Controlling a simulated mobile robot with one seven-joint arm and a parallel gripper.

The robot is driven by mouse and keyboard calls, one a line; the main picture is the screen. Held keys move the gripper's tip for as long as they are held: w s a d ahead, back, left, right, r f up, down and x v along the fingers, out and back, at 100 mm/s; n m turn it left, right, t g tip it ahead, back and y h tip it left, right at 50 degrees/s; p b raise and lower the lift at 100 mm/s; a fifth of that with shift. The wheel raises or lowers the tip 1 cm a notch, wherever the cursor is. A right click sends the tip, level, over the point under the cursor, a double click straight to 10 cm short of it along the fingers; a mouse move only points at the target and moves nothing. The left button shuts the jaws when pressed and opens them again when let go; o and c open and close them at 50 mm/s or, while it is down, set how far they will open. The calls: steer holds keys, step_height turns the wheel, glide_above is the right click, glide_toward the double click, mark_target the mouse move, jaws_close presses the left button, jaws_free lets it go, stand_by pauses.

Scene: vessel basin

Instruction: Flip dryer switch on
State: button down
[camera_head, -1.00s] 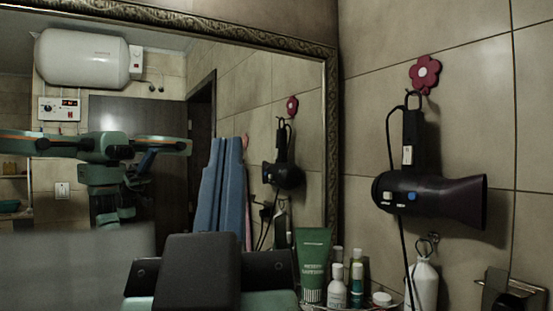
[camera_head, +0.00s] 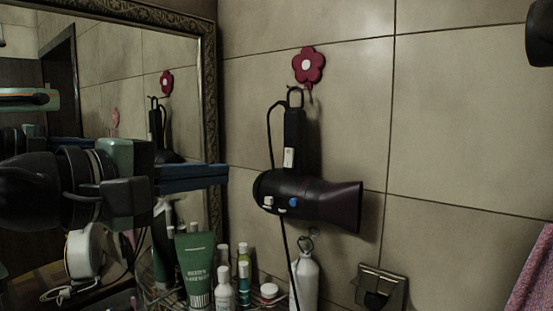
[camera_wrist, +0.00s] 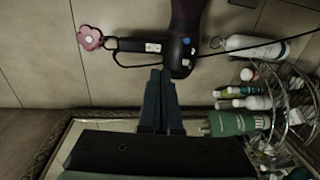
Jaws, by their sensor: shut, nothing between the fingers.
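The black hair dryer (camera_head: 320,203) hangs on the tiled wall from a red flower hook (camera_head: 309,66), nozzle pointing right. Its handle (camera_head: 294,130) points up and carries a white switch (camera_head: 289,158). A white and a blue button sit on the body. My gripper (camera_head: 224,173) reaches in from the left, blue fingers shut and empty, pointing at the dryer with a gap in the picture. In the wrist view, the shut fingertips (camera_wrist: 160,73) appear just below the dryer's handle and switch (camera_wrist: 153,47). Whether they touch the dryer cannot be told.
A framed mirror (camera_head: 209,100) is left of the dryer. Below stand a green tube (camera_head: 195,270), several small bottles and a white bottle (camera_head: 304,280) in a wire rack (camera_wrist: 283,100). A wall socket (camera_head: 381,287) is lower right. The dryer's cord hangs down.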

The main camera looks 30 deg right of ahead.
mark_target(292, 167)
steer(key=p+x, duration=0.6)
steer(key=x, duration=0.7)
steer(key=shift+w+d+r, duration=0.1)
steer(key=shift+w, duration=0.1)
steer(key=shift+w+d+f, duration=0.1)
steer(key=shift+d+f, duration=0.1)
steer(key=shift+d, duration=0.25)
steer(key=shift+w+d+f+h+b, duration=0.1)
steer(key=shift+d+f+h+b, duration=0.15)
steer(key=shift+b, duration=0.25)
steer(key=shift+a+r, duration=0.1)
steer(key=shift+r, duration=0.1)
